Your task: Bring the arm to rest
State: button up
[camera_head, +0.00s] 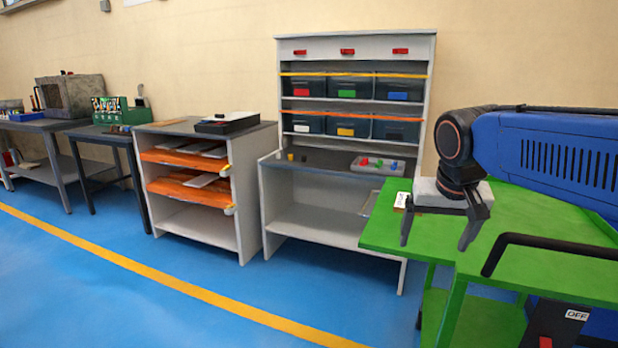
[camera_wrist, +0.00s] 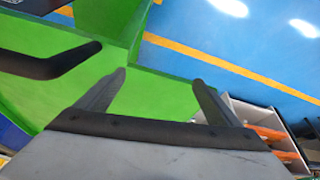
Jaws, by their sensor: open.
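My gripper (camera_head: 438,232) is at the right in the head view, above the left part of a green table (camera_head: 540,250). Its two dark fingers point down and stand apart, with nothing between them. In the wrist view my gripper (camera_wrist: 157,85) also shows two spread fingers, with green surface and blue floor beyond. The blue arm reaches in from the right, and its black wrist joint bends down to the gripper. A small white labelled item (camera_head: 403,201) lies on the table's left part, close to the gripper.
A black bar handle (camera_head: 550,249) crosses over the green table. A grey shelf unit (camera_head: 270,205) with coloured-label bins stands behind it. A low cabinet (camera_head: 200,225) with orange shelves and dark workbenches (camera_head: 40,126) stand farther left. The blue floor in front is clear, crossed by a yellow line.

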jog(key=s+d+f+n, duration=0.2)
jog(key=s+d+f, duration=0.1)
jog(key=s+f, duration=1.1)
jog(key=s, duration=0.3)
jog(key=shift+s+y, duration=0.25)
jog(key=shift+y, duration=0.15)
jog(key=shift+f, duration=0.1)
